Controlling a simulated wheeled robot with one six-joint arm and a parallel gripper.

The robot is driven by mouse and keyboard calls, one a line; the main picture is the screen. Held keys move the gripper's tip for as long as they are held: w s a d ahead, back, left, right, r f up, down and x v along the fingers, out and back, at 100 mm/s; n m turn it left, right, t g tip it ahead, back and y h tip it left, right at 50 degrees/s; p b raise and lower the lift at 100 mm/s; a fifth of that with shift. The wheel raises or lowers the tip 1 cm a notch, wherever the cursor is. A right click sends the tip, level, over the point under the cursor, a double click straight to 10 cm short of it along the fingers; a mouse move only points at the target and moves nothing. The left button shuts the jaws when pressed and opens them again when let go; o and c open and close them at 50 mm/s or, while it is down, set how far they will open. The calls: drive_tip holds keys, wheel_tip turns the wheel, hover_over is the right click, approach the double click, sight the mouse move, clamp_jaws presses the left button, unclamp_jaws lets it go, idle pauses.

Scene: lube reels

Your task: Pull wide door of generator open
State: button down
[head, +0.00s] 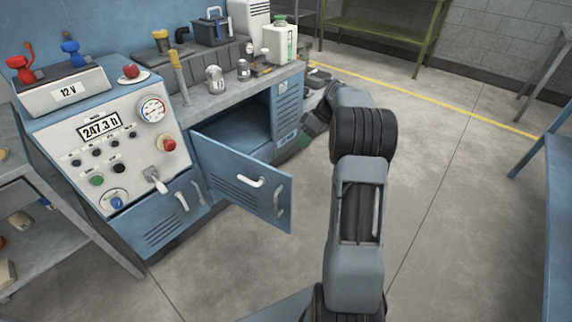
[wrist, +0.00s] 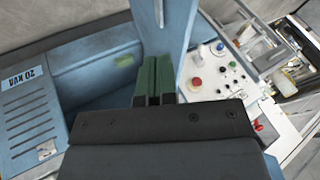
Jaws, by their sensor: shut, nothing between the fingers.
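The generator's wide door (head: 240,182) is blue with vent slots and stands swung outward, with a dark opening (head: 235,128) behind it. In the wrist view the door (wrist: 163,28) shows as a blue panel beyond the fingers. My gripper (wrist: 157,62) has green fingers pressed together with nothing between them. I cannot tell whether they touch the door.
The control panel (head: 118,132) is left of the door, above a narrower closed door (head: 165,218). A white jug (head: 281,42) and other items stand on the generator top. A blue table (head: 558,200) stands at the right. The floor between is clear.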

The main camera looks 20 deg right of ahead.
drive_tip(key=a+b+x, duration=0.1)
drive_tip(key=b+x, duration=0.3)
drive_tip(key=x, duration=0.7)
drive_tip(key=shift+s+r+n+y, duration=0.2)
drive_tip(key=shift+s+n+y, duration=0.15)
drive_tip(key=shift+s, duration=0.3)
